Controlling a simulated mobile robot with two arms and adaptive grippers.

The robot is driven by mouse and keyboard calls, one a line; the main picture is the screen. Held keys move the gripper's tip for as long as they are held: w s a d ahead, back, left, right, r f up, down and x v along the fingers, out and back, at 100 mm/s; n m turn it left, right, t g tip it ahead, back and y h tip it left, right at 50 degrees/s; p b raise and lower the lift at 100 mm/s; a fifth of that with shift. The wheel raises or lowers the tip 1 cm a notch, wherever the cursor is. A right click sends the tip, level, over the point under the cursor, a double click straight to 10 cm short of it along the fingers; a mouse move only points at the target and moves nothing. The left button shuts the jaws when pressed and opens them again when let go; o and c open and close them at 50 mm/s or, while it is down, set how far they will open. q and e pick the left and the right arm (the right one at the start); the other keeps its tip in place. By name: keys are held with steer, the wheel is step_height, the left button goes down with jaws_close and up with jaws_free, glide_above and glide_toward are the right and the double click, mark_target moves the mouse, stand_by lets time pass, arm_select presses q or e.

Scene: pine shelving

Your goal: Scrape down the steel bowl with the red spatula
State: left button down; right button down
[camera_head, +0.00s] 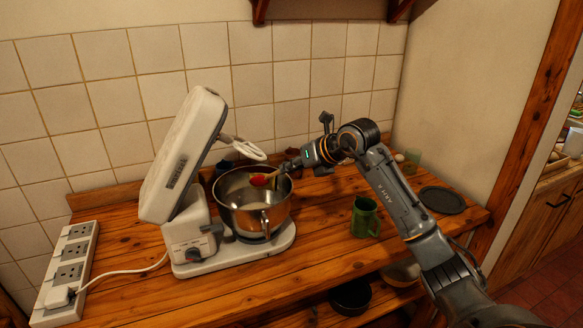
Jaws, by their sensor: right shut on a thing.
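The steel bowl (237,192) sits on the base of the white stand mixer, with some pale stuff in its bottom. The red spatula (259,180) is over the bowl's opening, its red head at the rim's height or just inside; I cannot tell whether it touches the wall. My right gripper (284,168) is shut on the spatula at the bowl's right rim, its arm coming in from the right. The fingers are small and partly unclear. My left gripper is not in view.
The white stand mixer (181,155) has its head tilted up, the beater above the bowl. A green mug (365,217) and a dark round plate (442,200) stand to the right. A power strip (68,270) with a plugged cord lies at left. The front counter is clear.

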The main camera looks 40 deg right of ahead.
steer(key=shift+w+d, duration=0.85)
stand_by(1.6)
steer(key=shift+f, duration=0.6)
stand_by(0.4)
steer(key=shift+s+a+b, duration=0.1)
steer(key=shift+b, duration=0.2)
stand_by(0.7)
steer(key=shift+s+a+r, duration=0.3)
steer(key=shift+s+a, duration=0.25)
steer(key=shift+s, duration=0.05)
steer(key=shift+s+a+r, duration=0.3)
steer(key=shift+s+a, duration=0.2)
steer(key=shift+s, duration=0.05)
steer(key=shift+s+a+r, duration=0.1)
steer(key=shift+s+a+r, duration=1.15)
steer(key=shift+s+a, duration=0.15)
steer(key=shift+s, duration=0.05)
steer(key=shift+s+a+r, duration=0.1)
steer(key=shift+s+a, duration=0.05)
stand_by(0.3)
